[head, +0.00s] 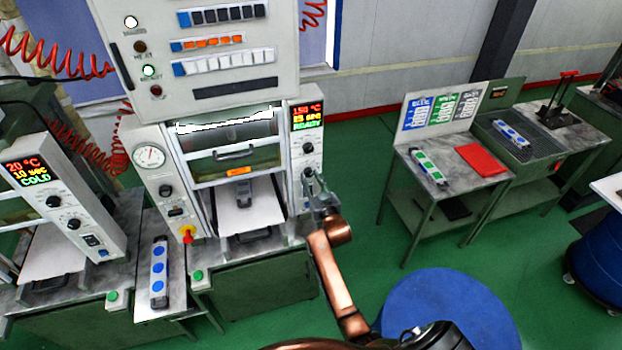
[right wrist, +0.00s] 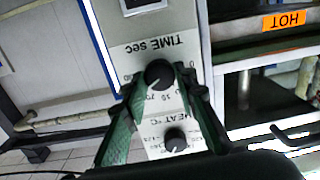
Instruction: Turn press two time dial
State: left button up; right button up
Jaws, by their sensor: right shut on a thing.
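The middle press (head: 222,130) has a control panel at its right side. Its display (head: 307,115) shows about 150 °C, 25 sec and READY. The black time dial (right wrist: 159,73) sits beside the "TIME sec" label in the right wrist view, and the heat dial (right wrist: 175,140) is clear of the fingers. My right gripper (head: 312,182) is at the lower dial on this panel. In the right wrist view its green-lined fingers (right wrist: 160,80) stand on both sides of the time dial, shut on it. My left gripper is not in view.
Another press panel (head: 52,195) at the left reads 20 °C, 10 sec, COLD. A steel bench (head: 420,185) with a red mat (head: 483,160) is at right. A blue round thing (head: 450,305) is near my arm.

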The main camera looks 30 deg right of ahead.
jog(key=o, duration=1.2)
jog(key=shift+c, duration=0.2)
jog(key=v, duration=1.2)
jog(key=shift+s+d+f, duration=0.1)
